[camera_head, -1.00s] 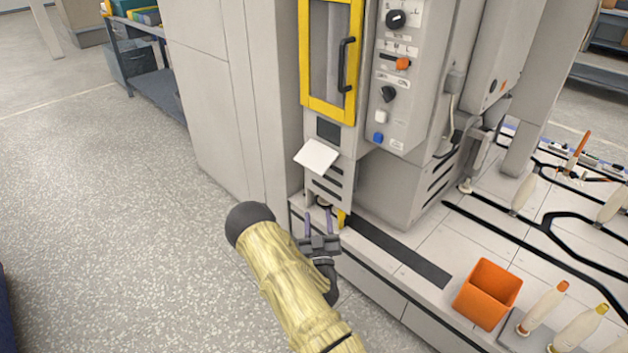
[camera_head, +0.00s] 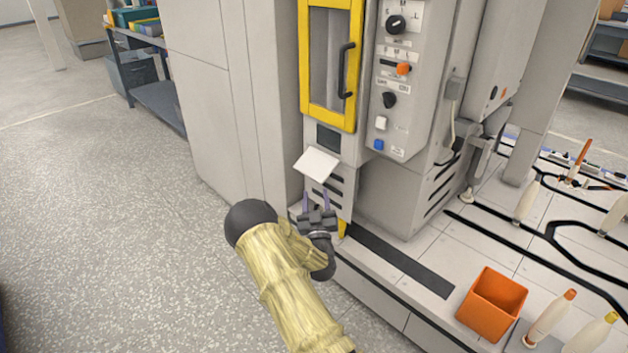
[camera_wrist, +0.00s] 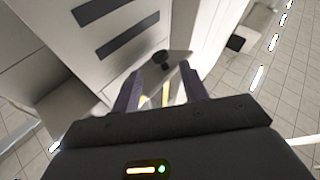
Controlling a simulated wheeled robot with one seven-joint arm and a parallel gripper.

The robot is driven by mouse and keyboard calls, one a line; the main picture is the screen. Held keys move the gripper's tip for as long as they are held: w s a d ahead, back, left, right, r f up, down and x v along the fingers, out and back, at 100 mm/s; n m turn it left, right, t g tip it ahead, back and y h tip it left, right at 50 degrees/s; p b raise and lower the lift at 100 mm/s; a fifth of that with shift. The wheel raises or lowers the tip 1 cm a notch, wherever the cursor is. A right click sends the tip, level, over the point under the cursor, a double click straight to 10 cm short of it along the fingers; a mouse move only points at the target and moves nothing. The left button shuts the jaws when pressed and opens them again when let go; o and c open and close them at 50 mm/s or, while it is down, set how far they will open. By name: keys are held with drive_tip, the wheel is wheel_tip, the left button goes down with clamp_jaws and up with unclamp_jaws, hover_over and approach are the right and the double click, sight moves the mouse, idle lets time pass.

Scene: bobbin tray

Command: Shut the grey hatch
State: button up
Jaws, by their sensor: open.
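The grey hatch (camera_head: 316,163) is a pale flap on the front of the machine. It stands open, jutting outward and sloping down below a dark opening (camera_head: 328,138). My gripper (camera_head: 314,196) is just below the flap, in front of the slotted lower panel, with its fingers pointing up and apart from the flap. In the wrist view my gripper (camera_wrist: 161,75) shows two dark purple fingers spread apart with nothing held between them. I cannot make out the hatch for sure in the wrist view.
A yellow-framed door (camera_head: 331,65) with a black handle is above the hatch. A control panel (camera_head: 397,80) with knobs is to its right. An orange bin (camera_head: 491,305) and several bobbins stand on the pale deck at right. Open floor (camera_head: 110,230) lies at left.

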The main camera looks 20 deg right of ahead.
sight(314, 176)
drive_tip(key=b+x, duration=0.2)
drive_tip(key=x, duration=0.6)
drive_tip(key=shift+c, duration=0.2)
clamp_jaws()
